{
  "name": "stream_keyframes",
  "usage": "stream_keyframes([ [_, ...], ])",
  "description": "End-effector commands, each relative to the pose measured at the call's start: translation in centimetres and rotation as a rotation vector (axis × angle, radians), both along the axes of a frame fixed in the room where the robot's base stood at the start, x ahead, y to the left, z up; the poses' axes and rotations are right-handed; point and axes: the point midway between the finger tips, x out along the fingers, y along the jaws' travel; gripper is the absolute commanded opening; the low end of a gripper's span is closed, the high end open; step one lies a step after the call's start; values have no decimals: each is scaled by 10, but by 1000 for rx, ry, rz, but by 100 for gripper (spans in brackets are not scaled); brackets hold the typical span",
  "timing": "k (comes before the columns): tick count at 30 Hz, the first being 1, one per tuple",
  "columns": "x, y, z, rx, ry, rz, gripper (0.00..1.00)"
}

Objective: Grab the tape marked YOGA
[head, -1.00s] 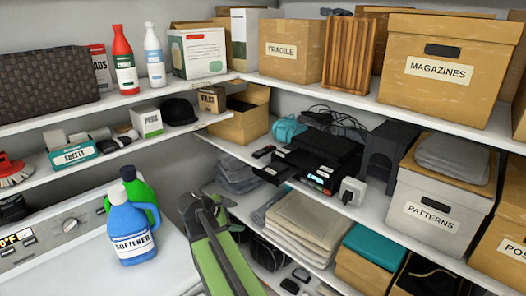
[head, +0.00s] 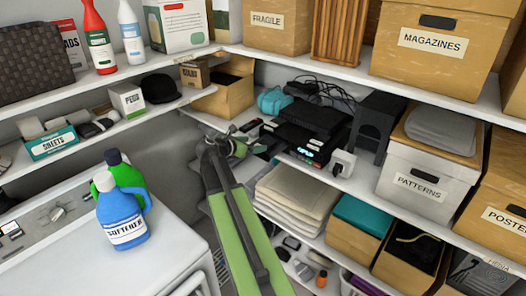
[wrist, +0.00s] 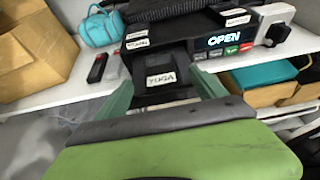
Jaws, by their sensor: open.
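The tape marked YOGA (wrist: 157,62) is black with a white label and shows in the wrist view. It sticks out of the front of a black player (wrist: 190,28) with a lit OPEN display. My gripper (wrist: 162,84) is open, with one green finger to the left of the tape and one to the right. Nothing is held, and I cannot tell whether a finger touches the tape. In the head view my gripper (head: 222,146) reaches the middle shelf, left of the player (head: 308,140). There I cannot make out the YOGA label.
A teal bag (wrist: 98,29) and a small dark remote (wrist: 97,68) lie left of the player. A grey plug-like device (wrist: 274,24) stands right. Folded cloths (head: 297,195) and a teal-topped box (head: 360,218) sit below. The washer top holds bottles (head: 122,215).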

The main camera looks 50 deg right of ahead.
Motion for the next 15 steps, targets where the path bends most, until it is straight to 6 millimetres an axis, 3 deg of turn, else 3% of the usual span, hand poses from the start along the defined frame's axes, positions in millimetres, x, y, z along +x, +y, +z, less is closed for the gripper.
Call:
stream_keyframes([
  [4,3,-24,-13,1,-1,0,80],
  [15,6,-42,-22,1,-1,0,80],
])
